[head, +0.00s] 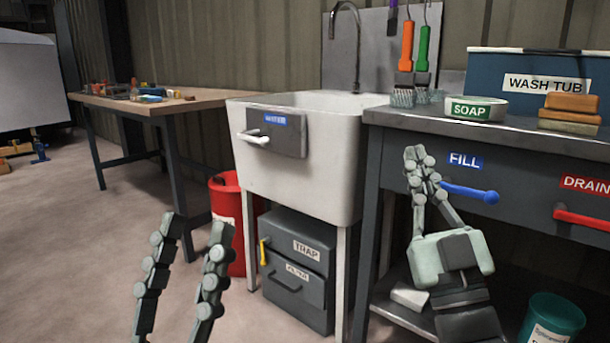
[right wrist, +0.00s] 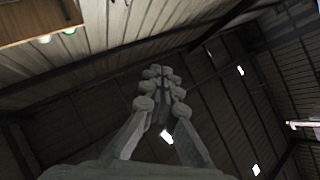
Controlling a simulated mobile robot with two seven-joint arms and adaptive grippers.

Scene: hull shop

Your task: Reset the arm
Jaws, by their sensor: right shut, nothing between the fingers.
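My left gripper (head: 196,232) is at the bottom of the head view, its two fingers apart with only floor showing between them. My right gripper (head: 416,155) points up in front of the grey bench, just left of the FILL label and the blue lever (head: 470,192). Its fingers are together and hold nothing. In the right wrist view the same fingers (right wrist: 161,72) close together against the dark roof beams. Whether the right gripper touches the bench front or lever cannot be told.
A white sink (head: 300,165) with a lever handle stands at centre, above a TRAP box (head: 297,270). A red bucket (head: 228,225) is beside it. The bench (head: 400,116) bears a soap dish (head: 476,108) and wash tub (head: 500,65). A red lever (head: 582,220) juts out right.

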